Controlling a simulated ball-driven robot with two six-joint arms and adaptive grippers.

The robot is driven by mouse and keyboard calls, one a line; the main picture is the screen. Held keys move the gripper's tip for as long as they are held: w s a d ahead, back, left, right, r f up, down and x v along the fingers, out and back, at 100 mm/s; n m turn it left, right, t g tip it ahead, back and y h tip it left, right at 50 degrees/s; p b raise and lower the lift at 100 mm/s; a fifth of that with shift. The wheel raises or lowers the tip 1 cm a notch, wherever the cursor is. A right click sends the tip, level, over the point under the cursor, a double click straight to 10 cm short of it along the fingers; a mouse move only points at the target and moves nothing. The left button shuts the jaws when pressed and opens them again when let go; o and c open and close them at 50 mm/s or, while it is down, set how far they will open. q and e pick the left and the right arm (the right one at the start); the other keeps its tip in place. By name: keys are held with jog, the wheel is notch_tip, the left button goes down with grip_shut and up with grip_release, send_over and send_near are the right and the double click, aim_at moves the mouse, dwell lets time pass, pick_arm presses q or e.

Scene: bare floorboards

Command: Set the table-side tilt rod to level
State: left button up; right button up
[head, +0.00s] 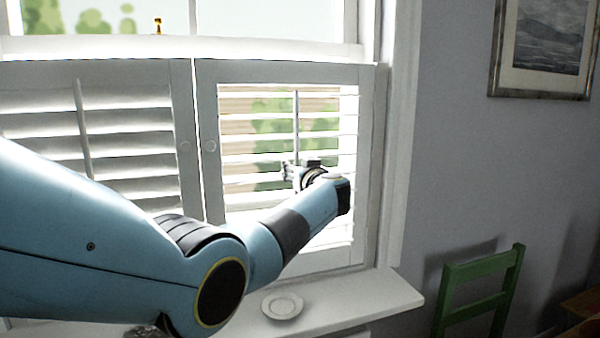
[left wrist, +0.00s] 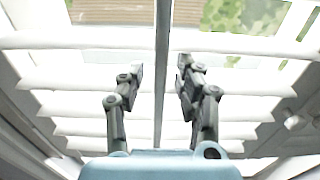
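The right shutter panel (head: 208,215) is nearest the table and chair side. Its white slats (head: 250,148) stand apart, with greenery and brickwork showing between them. Its tilt rod (head: 296,120) runs upright down the slats' middle, and it also shows in the left wrist view (left wrist: 162,45). My left gripper (head: 291,172) is at the rod's lower part. In the left wrist view its open fingers (left wrist: 160,78) stand on either side of the rod, with gaps on both sides. Whether the rod lies fully between the tips cannot be told. My right gripper is not in view.
The left shutter panel (head: 183,100) has more closed slats and its own tilt rod (head: 82,130). A small plate (head: 282,305) lies on the windowsill (head: 365,298). A green chair (head: 482,268) stands at right.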

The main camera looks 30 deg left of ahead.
pick_arm(q)
jog(key=v, duration=1.2)
jog(key=shift+f, duration=0.1)
